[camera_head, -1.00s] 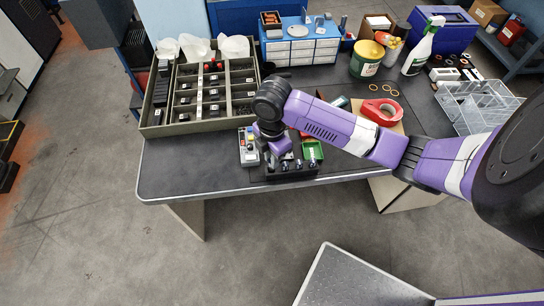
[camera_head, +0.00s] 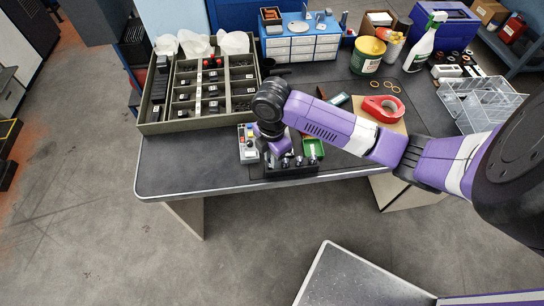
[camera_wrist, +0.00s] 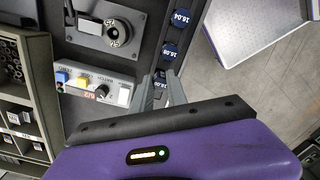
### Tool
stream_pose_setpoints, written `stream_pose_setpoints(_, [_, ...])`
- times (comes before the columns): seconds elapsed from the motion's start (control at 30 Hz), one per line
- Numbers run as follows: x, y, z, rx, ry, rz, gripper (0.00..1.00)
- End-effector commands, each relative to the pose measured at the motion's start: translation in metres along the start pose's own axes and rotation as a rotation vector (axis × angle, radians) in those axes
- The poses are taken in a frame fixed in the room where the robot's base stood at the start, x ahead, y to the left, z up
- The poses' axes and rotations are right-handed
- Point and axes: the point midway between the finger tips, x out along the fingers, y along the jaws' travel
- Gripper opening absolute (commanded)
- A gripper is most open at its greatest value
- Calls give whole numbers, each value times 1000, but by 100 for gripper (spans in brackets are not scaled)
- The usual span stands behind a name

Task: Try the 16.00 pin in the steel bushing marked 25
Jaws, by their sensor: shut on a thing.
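The rack of pins is a black block (camera_head: 300,170) at the bench's front edge. In the wrist view blue pin caps stand in a row, one marked 16.04 (camera_wrist: 181,17) and a less readable one (camera_wrist: 169,52). My gripper (camera_wrist: 160,88) is shut on the 16.00 pin (camera_wrist: 160,80), whose blue cap shows between the fingertips at the row's end. Its lower part is hidden, so I cannot tell whether it is clear of the rack. The steel bushing marked 25 (camera_wrist: 116,32) sits in a grey holder, upper left of my gripper and apart from it. The arm hides it in the head view.
A grey control box (camera_wrist: 98,88) with coloured buttons and a red display stands beside my gripper. A divided parts tray (camera_head: 188,128) stands at the back left. The bench's front left is clear.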

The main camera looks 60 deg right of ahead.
Motion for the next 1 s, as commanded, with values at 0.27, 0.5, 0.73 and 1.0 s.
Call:
stream_pose_setpoints(0.27, [6, 0, 0, 0, 0, 0, 0])
stream_pose_setpoints(0.5, [10, 0, 0, 0, 0, 0, 0])
stream_pose_setpoints(0.73, [10, 0, 0, 0, 0, 0, 0])
stream_pose_setpoints(1.0, [10, 0, 0, 0, 0, 0, 44])
